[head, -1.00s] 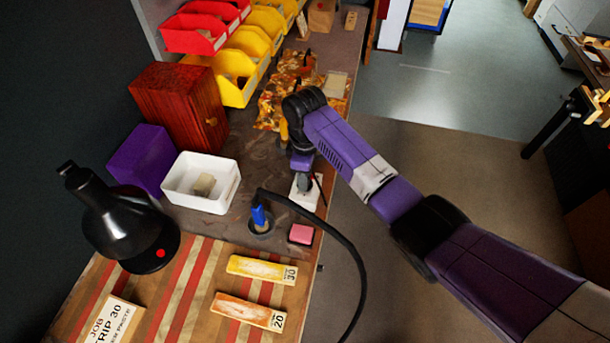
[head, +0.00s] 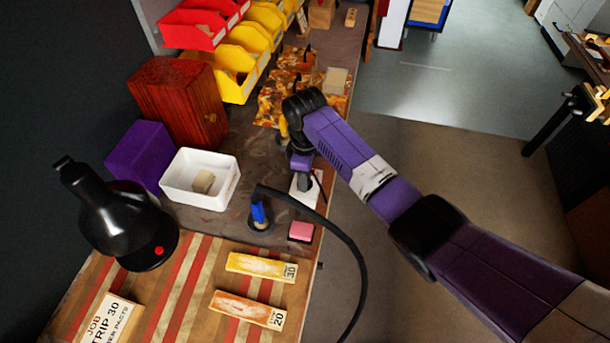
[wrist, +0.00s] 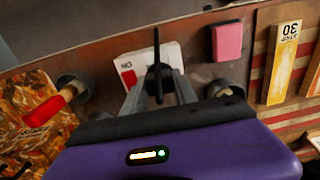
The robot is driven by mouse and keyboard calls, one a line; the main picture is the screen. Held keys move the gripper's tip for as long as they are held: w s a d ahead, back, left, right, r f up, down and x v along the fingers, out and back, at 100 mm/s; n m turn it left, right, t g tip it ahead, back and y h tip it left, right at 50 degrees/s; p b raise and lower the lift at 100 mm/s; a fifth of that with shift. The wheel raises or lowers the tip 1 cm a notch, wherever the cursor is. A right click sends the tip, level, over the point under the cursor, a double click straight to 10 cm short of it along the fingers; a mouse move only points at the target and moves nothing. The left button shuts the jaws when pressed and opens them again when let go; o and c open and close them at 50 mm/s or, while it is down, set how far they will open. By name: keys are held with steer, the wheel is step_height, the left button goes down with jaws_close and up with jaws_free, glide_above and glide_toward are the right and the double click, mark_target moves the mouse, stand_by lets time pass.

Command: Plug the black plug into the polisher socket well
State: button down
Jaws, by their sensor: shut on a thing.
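My gripper (wrist: 157,90) is shut on a dark upright piece, the black plug (wrist: 157,72), which has a thin black cord. In the wrist view the plug is between the two grey fingers, over a white plate (wrist: 172,55) with a red mark. The plate also shows below my gripper (head: 304,184) in the head view (head: 300,203). The socket opening is hidden by the plug and fingers, so I cannot tell whether the plug is in it or above it.
A dark round holder (head: 260,224) with a blue piece and a thick black cable stands close by. A pink block (head: 301,231) is near the bench edge. A white bin (head: 220,195), black lamp (head: 115,215) and red-handled holder (wrist: 74,88) are around.

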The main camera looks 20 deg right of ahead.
steer(key=shift+f, duration=0.4)
steer(key=c, duration=0.9)
jaws_free()
steer(key=shift+r+b, duration=0.55)
steer(key=shift+r, duration=3.35)
steer(key=shift+w, duration=0.1)
